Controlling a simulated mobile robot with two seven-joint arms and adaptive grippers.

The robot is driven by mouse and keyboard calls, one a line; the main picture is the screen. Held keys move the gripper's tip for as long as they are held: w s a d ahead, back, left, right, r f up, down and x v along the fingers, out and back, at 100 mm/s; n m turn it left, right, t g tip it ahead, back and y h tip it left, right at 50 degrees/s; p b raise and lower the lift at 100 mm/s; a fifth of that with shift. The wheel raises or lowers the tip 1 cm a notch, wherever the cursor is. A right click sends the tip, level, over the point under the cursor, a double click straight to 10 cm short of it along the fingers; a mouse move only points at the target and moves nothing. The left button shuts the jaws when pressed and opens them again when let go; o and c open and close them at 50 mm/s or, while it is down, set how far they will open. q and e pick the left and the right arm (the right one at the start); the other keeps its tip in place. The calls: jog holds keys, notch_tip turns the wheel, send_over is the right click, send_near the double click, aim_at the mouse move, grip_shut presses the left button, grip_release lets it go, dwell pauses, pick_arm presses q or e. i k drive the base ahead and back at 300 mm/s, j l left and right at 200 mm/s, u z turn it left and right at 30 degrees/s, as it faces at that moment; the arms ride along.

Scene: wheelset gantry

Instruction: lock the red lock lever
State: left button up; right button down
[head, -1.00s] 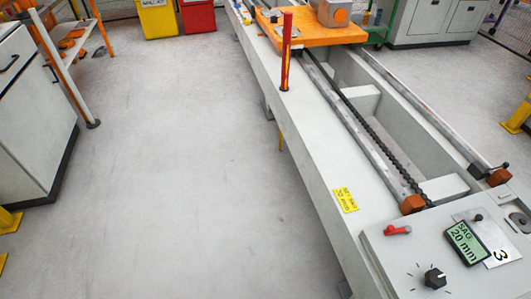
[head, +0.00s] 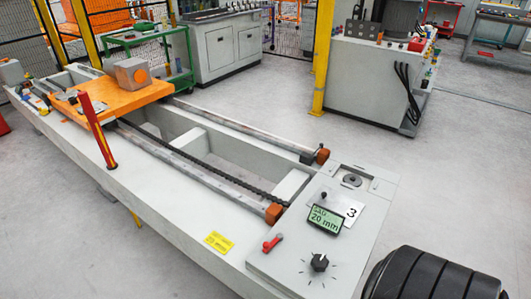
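A small red lever (head: 272,243) lies on the light grey control panel (head: 285,262) at the near end of the long gantry bed. Its handle lies roughly along the panel face, slanting up to the right. Whether it is locked cannot be told from here. A taller red upright lever with yellow marking (head: 99,132) stands along the bed's left side, in front of the orange carriage (head: 125,94). Neither of my grippers is in view.
The panel also carries a black knob (head: 319,262), a green display (head: 324,219) reading 20 mm and a plate marked 3 (head: 351,212). A yellow label (head: 218,242) is left of the lever. Open floor (head: 90,240) lies left of the bed. A yellow post (head: 323,60) stands behind.

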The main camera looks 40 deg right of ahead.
aim_at(267, 246)
jog(key=i+j+z, duration=0.15)
jog(key=z, duration=0.3)
jog(key=j+z, duration=0.25)
jog(key=z, duration=0.2)
jog(key=i+j+z, duration=0.15)
jog(key=j+z, duration=0.15)
jog(key=z, duration=0.15)
jog(key=j+z, duration=0.25)
jog(key=z, duration=0.2)
